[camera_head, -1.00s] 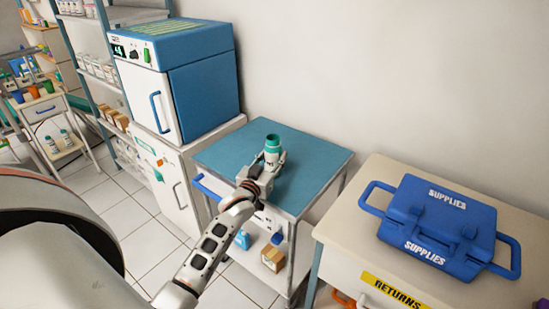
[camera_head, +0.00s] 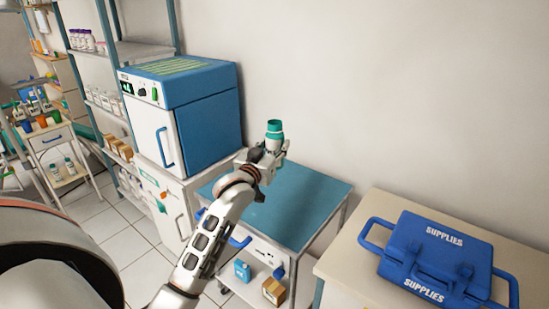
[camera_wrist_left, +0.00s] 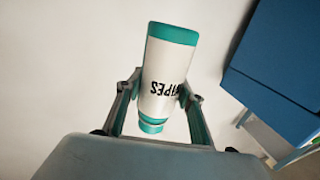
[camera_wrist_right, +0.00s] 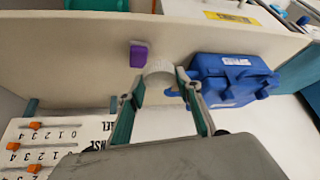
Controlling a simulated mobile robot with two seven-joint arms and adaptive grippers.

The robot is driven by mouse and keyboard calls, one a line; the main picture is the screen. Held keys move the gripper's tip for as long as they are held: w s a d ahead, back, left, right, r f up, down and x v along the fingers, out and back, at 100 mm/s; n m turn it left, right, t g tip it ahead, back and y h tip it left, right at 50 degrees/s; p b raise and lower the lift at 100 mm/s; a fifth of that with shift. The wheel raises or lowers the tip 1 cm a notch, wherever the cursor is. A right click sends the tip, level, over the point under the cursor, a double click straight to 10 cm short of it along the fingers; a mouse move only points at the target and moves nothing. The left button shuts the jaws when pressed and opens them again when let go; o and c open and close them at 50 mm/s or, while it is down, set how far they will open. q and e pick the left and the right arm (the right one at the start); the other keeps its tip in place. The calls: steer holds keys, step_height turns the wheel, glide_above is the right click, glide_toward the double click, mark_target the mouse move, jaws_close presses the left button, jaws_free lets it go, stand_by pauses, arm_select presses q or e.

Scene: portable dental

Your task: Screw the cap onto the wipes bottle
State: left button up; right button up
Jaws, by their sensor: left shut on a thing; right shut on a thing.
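The wipes bottle (camera_head: 272,143) is white with teal ends and is held above the blue-topped cart, its teal neck upward. My left gripper (camera_head: 271,154) is shut around its body. The left wrist view shows the bottle (camera_wrist_left: 166,75) with its WIPES lettering, between both fingers; its narrow teal neck points to the bottom of that picture. My right gripper (camera_wrist_right: 160,85) shows only in the right wrist view, shut on a pale, rounded thing (camera_wrist_right: 158,67) that may be the cap. It is partly hidden by the fingers, so I cannot be sure.
The blue cart top (camera_head: 308,205) is clear below the bottle. A blue-and-white cabinet unit (camera_head: 205,115) stands left of it. A blue supplies case (camera_head: 435,258) sits on the right table. A purple block (camera_wrist_right: 138,54) shows in the right wrist view.

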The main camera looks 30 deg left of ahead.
arm_select(q)
steer(key=shift+r, duration=0.7)
arm_select(e)
steer(key=shift+r, duration=0.1)
arm_select(q)
steer(key=o, duration=0.3)
jaws_close()
steer(key=shift+f, duration=0.15)
